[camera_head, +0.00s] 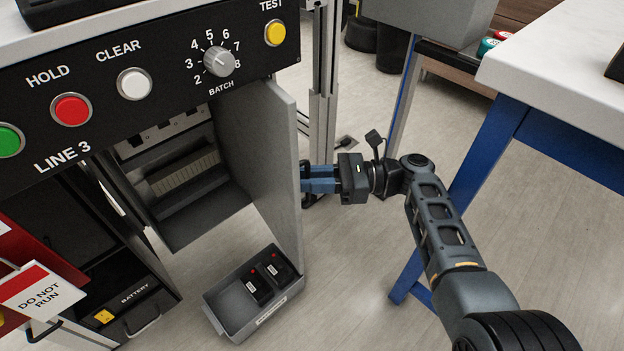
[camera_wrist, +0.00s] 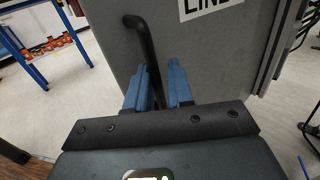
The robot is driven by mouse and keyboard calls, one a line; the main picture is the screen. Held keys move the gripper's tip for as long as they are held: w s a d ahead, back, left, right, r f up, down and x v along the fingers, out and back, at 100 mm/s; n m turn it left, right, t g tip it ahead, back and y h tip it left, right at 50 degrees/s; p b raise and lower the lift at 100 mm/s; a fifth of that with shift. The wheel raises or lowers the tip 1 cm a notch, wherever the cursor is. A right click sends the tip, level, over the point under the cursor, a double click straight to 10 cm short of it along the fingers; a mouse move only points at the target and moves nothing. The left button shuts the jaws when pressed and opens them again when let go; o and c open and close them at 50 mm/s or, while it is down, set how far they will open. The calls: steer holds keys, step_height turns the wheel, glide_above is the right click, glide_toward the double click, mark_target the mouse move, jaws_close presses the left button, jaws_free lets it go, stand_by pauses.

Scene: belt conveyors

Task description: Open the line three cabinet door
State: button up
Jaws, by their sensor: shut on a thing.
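The line three cabinet door (camera_head: 262,150) is a grey panel that stands swung out from its cabinet, whose inside (camera_head: 185,170) shows. In the wrist view the door's outer face (camera_wrist: 215,60) fills the middle, with part of a white "LINE" label (camera_wrist: 205,8) at the top. A black bar handle (camera_wrist: 143,40) runs down between the blue fingers. My gripper (camera_head: 308,180) is at the door's outer face, and in the wrist view its fingers (camera_wrist: 158,88) are shut on the handle.
The LINE 3 panel (camera_head: 110,85) with buttons and a dial is above the cabinet. A grey bin (camera_head: 232,318) with two black items is below the door. A white table with blue legs (camera_head: 490,150) stands right of my arm. A metal post (camera_head: 322,80) rises behind the door.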

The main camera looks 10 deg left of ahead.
steer(key=o, duration=0.4)
steer(key=shift+w+a+r, duration=0.15)
steer(key=shift+a+r, duration=0.05)
steer(key=shift+r, duration=0.1)
steer(key=shift+f, duration=0.1)
steer(key=shift+d+f, duration=0.1)
steer(key=shift+d, duration=0.05)
